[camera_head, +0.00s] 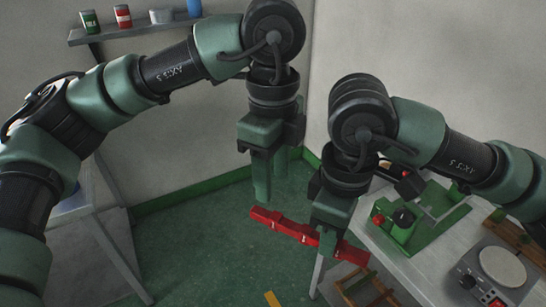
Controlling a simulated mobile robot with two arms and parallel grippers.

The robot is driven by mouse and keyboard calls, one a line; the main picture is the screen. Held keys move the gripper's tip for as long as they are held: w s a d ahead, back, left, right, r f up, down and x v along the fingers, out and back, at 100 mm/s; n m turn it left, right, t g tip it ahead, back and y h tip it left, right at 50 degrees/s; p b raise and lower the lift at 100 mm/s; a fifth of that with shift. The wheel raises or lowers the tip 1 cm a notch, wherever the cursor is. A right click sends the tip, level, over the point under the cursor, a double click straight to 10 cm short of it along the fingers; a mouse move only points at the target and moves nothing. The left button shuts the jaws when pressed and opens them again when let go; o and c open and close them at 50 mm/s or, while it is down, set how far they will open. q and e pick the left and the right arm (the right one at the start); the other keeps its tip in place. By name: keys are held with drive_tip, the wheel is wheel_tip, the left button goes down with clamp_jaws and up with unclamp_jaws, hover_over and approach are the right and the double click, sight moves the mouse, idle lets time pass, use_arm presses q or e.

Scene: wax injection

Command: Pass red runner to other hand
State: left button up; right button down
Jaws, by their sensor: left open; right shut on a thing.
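The red runner (268,217) is a long red bar in the middle of the head view, held in the air above the green floor and slanting down to the right. My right gripper (330,240) is shut on it toward its right part, and its fingers hide a piece of the bar. My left gripper (262,190) is open and empty. In the picture its fingertips are just above the runner's left end; I cannot tell whether they touch it.
A table at the right carries a green machine (425,215) and a round-topped device (500,268). A wooden rack (362,288) is below the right gripper. A wall shelf (140,30) with cans is at the upper left. Another table (75,205) stands at the left.

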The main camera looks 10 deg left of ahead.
use_arm(q)
wheel_tip(320, 180, down, 8)
drive_tip(key=shift+r, duration=0.1)
idle(0.4)
clamp_jaws()
use_arm(e)
drive_tip(key=c, duration=1.2)
unclamp_jaws()
